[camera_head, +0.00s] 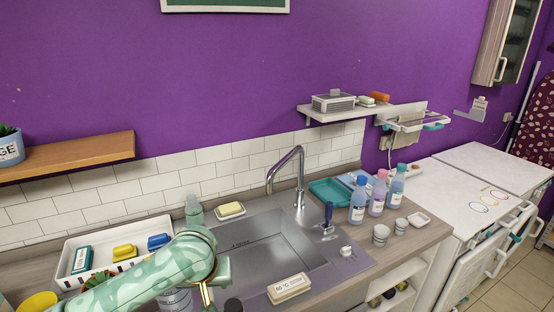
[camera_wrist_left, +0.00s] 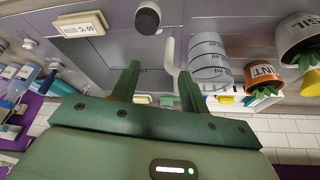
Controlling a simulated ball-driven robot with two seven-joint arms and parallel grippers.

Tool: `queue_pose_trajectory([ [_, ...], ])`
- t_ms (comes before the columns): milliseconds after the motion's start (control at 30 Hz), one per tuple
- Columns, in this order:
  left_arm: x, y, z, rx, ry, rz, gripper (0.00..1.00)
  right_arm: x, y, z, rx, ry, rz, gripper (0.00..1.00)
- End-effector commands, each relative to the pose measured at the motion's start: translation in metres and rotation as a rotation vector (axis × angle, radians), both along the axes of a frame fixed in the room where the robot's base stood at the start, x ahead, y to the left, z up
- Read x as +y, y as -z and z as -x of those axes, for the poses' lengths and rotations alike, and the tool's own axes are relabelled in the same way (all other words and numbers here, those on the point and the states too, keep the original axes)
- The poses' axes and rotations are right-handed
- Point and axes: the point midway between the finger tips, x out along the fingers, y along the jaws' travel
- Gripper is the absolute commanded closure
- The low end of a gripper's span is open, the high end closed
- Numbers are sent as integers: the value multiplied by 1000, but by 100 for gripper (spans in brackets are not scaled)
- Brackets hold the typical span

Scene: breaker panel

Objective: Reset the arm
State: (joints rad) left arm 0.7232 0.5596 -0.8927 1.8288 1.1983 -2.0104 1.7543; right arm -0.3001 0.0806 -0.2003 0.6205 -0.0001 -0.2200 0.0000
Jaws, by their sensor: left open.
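My left arm comes in from the lower left in the head view, over the counter's near side by the sink (camera_head: 240,212). My left gripper shows in the left wrist view (camera_wrist_left: 160,92), with its two green fingers apart and nothing between them. Its fingertips are hidden behind my own arm in the head view. I cannot tell whether the fingers touch anything. My right gripper is in neither view.
A faucet (camera_head: 299,180) rises behind the sink. A white tray (camera_head: 68,282) with several small items lies left. Bottles (camera_head: 358,202) and small cups (camera_head: 381,234) stand right of the sink. A labelled box (camera_head: 289,288) sits at the front edge. A wooden shelf (camera_head: 80,153) juts out on the left.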

Motion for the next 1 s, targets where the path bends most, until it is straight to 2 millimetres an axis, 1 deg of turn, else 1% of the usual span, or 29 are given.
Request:
queue_pose_trajectory([
  [33,-16,13,15,-5,85,14,55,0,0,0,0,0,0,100],
  [100,-34,25,35,-45,221,16,55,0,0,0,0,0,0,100],
  [167,-44,33,54,-92,329,4,55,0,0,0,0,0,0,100],
  [233,-42,38,76,-151,424,-41,55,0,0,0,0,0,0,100],
  [267,-38,40,84,-169,453,-68,55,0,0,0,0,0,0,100],
  [300,-31,42,95,-188,486,-110,55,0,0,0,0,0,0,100],
  [367,-16,44,110,-203,519,-180,55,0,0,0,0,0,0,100],
  [467,11,46,134,-199,558,-300,55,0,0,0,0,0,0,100],
  [667,68,46,186,-107,619,-542,55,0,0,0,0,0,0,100],
  [800,109,39,225,4,666,-710,55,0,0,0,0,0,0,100],
  [867,104,66,219,12,685,-688,55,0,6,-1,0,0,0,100],
  [900,101,84,217,18,694,-670,55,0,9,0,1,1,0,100],
  [967,96,109,215,25,704,-641,55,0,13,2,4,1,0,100],
  [1000,93,127,214,30,711,-621,55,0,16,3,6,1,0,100],
])
